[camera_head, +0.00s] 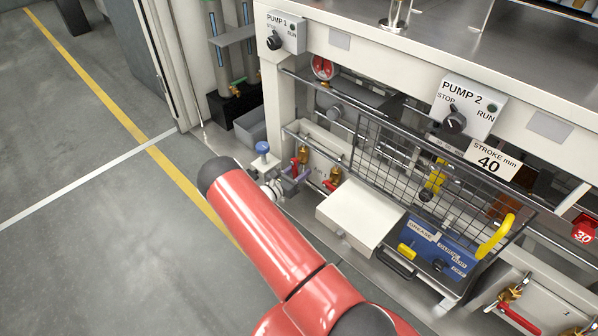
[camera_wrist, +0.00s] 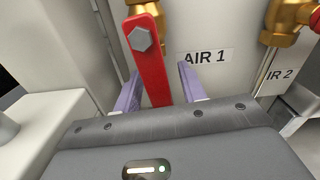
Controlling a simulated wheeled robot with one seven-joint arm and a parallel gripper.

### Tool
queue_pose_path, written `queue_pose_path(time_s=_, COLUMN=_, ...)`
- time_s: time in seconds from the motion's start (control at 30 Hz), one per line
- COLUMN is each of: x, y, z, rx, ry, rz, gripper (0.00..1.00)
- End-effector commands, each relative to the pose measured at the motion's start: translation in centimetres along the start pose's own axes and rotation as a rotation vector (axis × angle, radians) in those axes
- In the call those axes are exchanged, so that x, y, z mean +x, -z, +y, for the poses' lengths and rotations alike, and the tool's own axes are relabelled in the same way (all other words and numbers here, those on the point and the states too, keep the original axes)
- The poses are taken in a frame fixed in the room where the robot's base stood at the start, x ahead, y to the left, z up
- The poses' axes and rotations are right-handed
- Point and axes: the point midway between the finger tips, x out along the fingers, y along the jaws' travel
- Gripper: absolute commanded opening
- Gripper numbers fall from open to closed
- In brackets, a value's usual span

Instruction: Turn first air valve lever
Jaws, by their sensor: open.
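The first air valve lever (camera_wrist: 152,70) is red with a hex bolt at its top, and hangs downward beside the "AIR 1" label in the wrist view. It is a small red piece (camera_head: 295,167) in the head view. My gripper (camera_wrist: 158,82) is open, with one purple finger on each side of the lever. I cannot tell whether either finger touches it. In the head view my gripper (camera_head: 288,182) is small and partly hidden by my red arm. The brass valve body shows only partly at the top of the wrist view.
A second brass valve (camera_wrist: 288,20) is to the right, by a partly cut-off label ending "IR 2". A white box (camera_head: 360,215), a wire mesh guard (camera_head: 395,160) and a blue panel (camera_head: 445,250) are right of my gripper. Open floor (camera_head: 90,240) lies left.

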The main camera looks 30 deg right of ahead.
Motion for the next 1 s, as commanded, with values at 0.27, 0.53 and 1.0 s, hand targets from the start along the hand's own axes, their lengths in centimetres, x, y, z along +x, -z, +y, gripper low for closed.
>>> queue_pose_path(time_s=0.27, x=-0.1, y=0.0, z=0.0, rx=-0.001, ry=0.0, rz=0.0, gripper=0.41)
queue_pose_path(time_s=0.53, x=-3.9, y=-0.1, z=0.1, rx=-0.001, ry=-0.004, rz=0.0, gripper=0.41)
queue_pose_path(time_s=1.0, x=-7.8, y=0.0, z=0.0, rx=0.0, ry=0.0, rz=0.0, gripper=0.41)
